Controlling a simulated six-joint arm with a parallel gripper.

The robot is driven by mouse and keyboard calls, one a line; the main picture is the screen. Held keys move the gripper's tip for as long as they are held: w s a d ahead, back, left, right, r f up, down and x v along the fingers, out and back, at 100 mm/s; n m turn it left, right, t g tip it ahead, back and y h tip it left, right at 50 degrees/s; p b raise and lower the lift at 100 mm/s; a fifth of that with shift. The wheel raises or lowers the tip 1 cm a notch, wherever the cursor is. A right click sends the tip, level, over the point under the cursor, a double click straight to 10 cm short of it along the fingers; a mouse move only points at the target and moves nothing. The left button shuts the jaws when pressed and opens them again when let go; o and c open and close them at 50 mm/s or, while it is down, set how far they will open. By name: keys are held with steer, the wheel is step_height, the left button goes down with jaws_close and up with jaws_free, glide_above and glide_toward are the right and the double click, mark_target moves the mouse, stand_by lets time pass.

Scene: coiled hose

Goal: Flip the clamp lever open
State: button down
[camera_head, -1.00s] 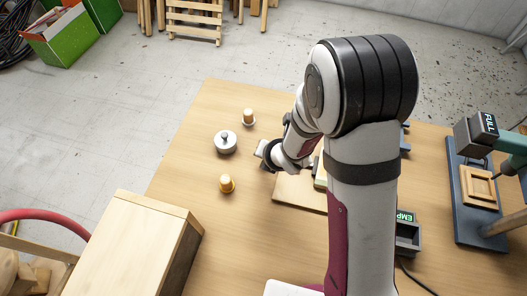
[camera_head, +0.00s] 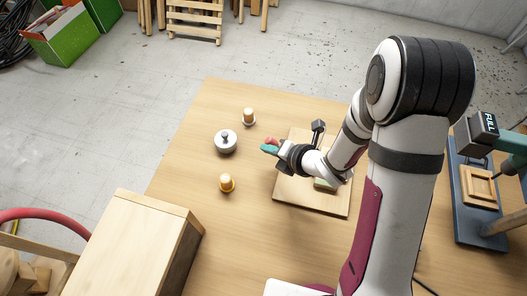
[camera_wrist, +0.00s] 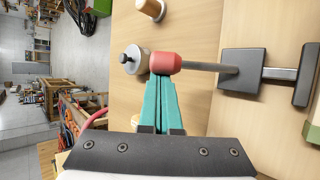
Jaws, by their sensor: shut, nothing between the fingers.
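The clamp lever is a grey rod (camera_wrist: 200,66) with a red knob (camera_wrist: 165,63) on its end, lying crosswise in the wrist view. The rod runs to a dark clamp block (camera_wrist: 242,70). In the head view, the red knob (camera_head: 271,141) shows just beyond my fingertips, and a black clamp part (camera_head: 318,127) stands over a wooden board (camera_head: 290,194). My gripper (camera_head: 268,149) has teal fingers, shut and empty. In the wrist view, the fingertips (camera_wrist: 160,78) lie right at the knob's lower edge; I cannot tell whether they touch. My arm hides part of the board.
A wooden box (camera_head: 130,245) is at front left. A blue stand (camera_head: 478,200) is at the right.

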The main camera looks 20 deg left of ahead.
steer(key=d+y, duration=0.1)
steer(key=y, duration=0.1)
steer(key=d+r+m+y, duration=0.1)
steer(key=d+r+t+y, duration=0.1)
steer(key=d+y, duration=0.1)
steer(key=shift+w+r+m+y, duration=0.1)
steer(key=shift+r+m+y, duration=0.1)
steer(key=shift+m+y, duration=0.15)
steer(key=shift+d+r, duration=0.2)
steer(key=shift+d, duration=1.25)
steer(key=s+d, duration=0.1)
steer(key=d, duration=0.2)
steer(key=s+d, duration=0.2)
steer(key=d, duration=0.1)
steer(key=s+d, duration=0.1)
steer(key=d, duration=0.1)
steer(key=shift+s+d+f, duration=0.15)
steer(key=shift+d+f, duration=0.15)
steer(key=shift+d, duration=0.1)
